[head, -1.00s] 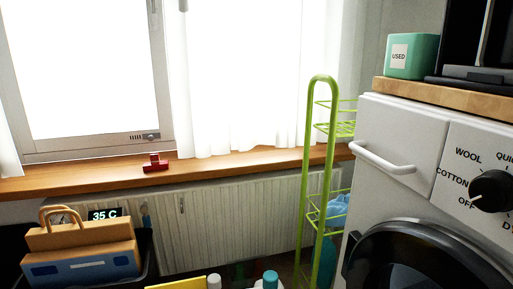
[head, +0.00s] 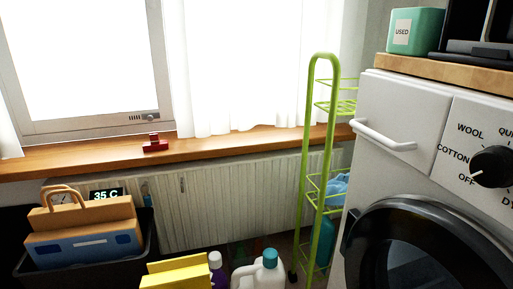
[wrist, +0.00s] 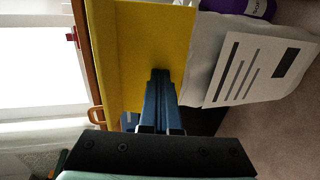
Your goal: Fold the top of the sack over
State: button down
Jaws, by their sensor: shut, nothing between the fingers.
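The sack's yellow top (head: 178,272) shows at the bottom edge of the head view, with a crease along it; the rest is cut off. In the wrist view the yellow top (wrist: 152,38) is a broad flat panel with a fold line near its left side. A pale body (wrist: 215,55) with a printed white label adjoins it on the right and appears to be the sack's lower part. My gripper (wrist: 160,74) is shut and empty, its blue fingers overlapping the yellow panel in the wrist view. I cannot tell whether they touch it. The head view does not show my gripper.
Right of the sack stand a purple bottle (head: 216,268) and a white jug (head: 262,276) with a teal cap. A black bin (head: 150,245) with a tan-and-blue bag (head: 88,240) stands left. A green rack (head: 332,130) and white washer (head: 400,110) are right.

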jog(key=shift+b+x, duration=0.35)
jog(key=shift+x, duration=0.45)
jog(key=p+v, duration=0.9)
jog(key=v, duration=0.2)
jog(key=shift+r, duration=0.2)
dwell(0.9)
jog(key=shift+s, duration=0.1)
